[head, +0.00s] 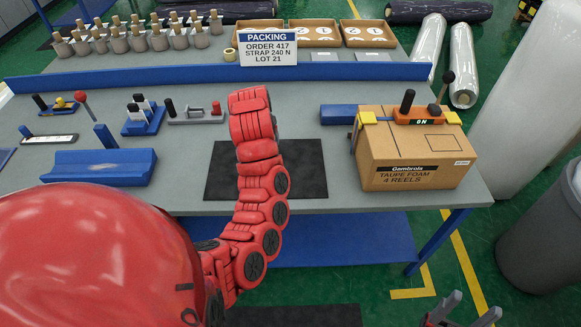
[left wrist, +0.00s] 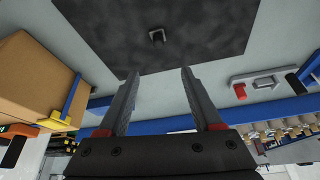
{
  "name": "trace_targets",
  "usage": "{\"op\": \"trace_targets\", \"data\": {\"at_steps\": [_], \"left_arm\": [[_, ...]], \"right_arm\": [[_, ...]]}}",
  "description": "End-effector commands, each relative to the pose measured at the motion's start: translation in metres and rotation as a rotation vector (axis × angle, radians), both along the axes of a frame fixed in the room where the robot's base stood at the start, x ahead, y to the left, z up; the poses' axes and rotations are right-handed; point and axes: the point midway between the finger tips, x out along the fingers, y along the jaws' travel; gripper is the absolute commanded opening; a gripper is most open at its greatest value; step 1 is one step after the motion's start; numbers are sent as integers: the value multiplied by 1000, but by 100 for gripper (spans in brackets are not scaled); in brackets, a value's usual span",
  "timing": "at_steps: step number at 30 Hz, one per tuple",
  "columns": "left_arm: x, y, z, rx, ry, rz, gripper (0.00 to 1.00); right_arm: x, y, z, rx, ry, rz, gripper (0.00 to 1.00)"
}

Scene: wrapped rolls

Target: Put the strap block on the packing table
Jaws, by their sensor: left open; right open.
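The packing table (head: 300,195) is grey, with a dark mat (head: 305,170) in the middle; the mat also fills the top of the left wrist view (left wrist: 215,25). A small grey and black piece (left wrist: 157,36) lies on the mat in the left wrist view; I cannot tell whether it is the strap block. My arm hides it in the head view. My left gripper (left wrist: 159,75) is open and empty, with the piece beyond its fingertips. My right gripper (head: 463,312) is open, low at the bottom right in front of the table.
A cardboard box (head: 415,160) with an orange tool (head: 424,116) on top stands right of the mat. A blue cradle (head: 105,167) and a grey tool with a red knob (head: 197,114) stand left. A blue rail (head: 180,75) and a packing sign (head: 268,48) are behind.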

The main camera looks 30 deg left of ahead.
Motion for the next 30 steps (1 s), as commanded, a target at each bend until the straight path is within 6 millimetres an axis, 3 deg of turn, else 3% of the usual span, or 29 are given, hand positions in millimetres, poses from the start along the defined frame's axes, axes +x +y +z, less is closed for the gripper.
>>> {"op": "trace_targets", "data": {"at_steps": [5, 10, 15, 21, 30], "left_arm": [[2, 1, -22, -9, 19, -1, 67], [14, 6, -57, -8, 16, -2, 67], [26, 11, -77, -14, 19, 2, 67], [37, 14, -104, -12, 16, 0, 67], [43, 16, -116, -10, 14, -1, 67]], "right_arm": [[0, 0, -19, 0, 0, 0, 61], [0, 0, -53, 0, 0, 0, 61], [0, 0, -33, 0, 0, 0, 61], [0, 0, -24, 0, 0, 0, 61], [0, 0, -18, 0, 0, 0, 61]]}}
